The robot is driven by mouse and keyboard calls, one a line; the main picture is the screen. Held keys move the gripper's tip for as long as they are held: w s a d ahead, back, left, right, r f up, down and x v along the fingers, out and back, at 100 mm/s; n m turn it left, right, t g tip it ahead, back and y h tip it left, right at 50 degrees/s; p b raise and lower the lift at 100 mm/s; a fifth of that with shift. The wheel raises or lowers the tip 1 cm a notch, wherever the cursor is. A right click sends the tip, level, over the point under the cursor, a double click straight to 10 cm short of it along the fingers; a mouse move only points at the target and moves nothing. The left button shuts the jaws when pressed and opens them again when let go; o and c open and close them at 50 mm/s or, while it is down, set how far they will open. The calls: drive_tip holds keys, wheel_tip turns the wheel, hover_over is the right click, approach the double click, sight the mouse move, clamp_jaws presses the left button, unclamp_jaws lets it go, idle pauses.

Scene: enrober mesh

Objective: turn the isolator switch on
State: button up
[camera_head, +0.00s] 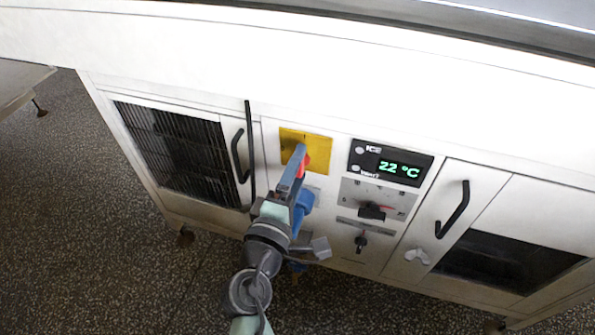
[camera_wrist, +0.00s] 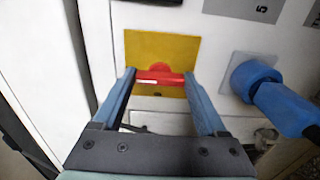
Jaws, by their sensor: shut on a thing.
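The isolator switch has a red handle (camera_wrist: 160,77) on a yellow plate (camera_wrist: 161,50), mounted on the white cabinet front. In the head view, the yellow plate (camera_head: 318,146) is left of the display and the red handle (camera_head: 305,163) shows partly behind my gripper (camera_head: 301,160). In the wrist view, my gripper (camera_wrist: 160,78) has its two blue fingers on either side of the red handle, shut on it. The handle lies crosswise between the fingertips in the wrist view. Part of the switch is hidden by the fingers in the head view.
A blue plug (camera_wrist: 255,80) sits to the right of the switch. A display reading 22 °C (camera_head: 391,164) and a dial panel (camera_head: 392,191) are further right. Doors with black handles (camera_head: 239,156) flank the panel. Speckled floor (camera_head: 110,260) is open in front.

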idle(0.4)
drive_tip(key=o, duration=1.3)
drive_tip(key=v, duration=1.3)
drive_tip(key=shift+p, duration=0.45)
drive_tip(key=shift+r, duration=0.1)
